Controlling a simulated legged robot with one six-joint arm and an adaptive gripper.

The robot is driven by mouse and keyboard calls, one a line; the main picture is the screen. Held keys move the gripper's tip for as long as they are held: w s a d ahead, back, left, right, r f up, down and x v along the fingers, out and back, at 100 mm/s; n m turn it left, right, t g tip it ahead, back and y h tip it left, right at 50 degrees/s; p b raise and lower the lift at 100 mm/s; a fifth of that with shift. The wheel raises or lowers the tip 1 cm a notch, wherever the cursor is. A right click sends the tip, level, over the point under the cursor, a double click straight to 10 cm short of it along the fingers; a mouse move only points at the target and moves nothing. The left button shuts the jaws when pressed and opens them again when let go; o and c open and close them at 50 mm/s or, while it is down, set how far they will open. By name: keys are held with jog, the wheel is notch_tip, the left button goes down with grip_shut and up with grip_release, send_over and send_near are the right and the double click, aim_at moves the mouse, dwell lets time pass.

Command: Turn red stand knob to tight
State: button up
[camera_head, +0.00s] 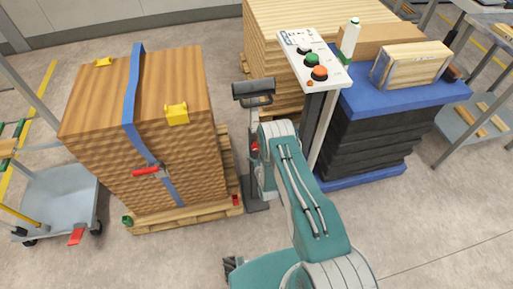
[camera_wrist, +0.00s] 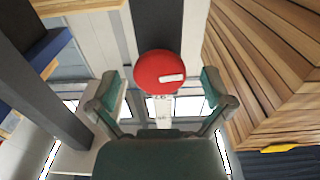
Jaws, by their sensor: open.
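The red stand knob (camera_wrist: 158,70) is a round red disc with a white mark, seen ahead of my gripper in the wrist view. A scale with numbers shows just below it. My gripper (camera_wrist: 160,92) is open, one teal finger to each side of the knob, with clear gaps on both sides. It holds nothing. I cannot tell how far the fingertips are from the knob in depth. In the head view the dark grey stand (camera_head: 256,90) is upright, and a small part of the red knob (camera_head: 254,148) shows beside my arm, which hides most of the fingers.
A strapped wood stack (camera_head: 95,145) on a pallet (camera_head: 185,215) stands close left of the stand. A control panel (camera_head: 311,60) on a post and a blue-topped black stack (camera_head: 375,125) are at the right. Grey floor (camera_head: 420,220) is free at lower right.

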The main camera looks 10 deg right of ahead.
jog(key=shift+w, duration=0.7)
jog(key=c, duration=1.1)
jog(key=shift+c, duration=0.2)
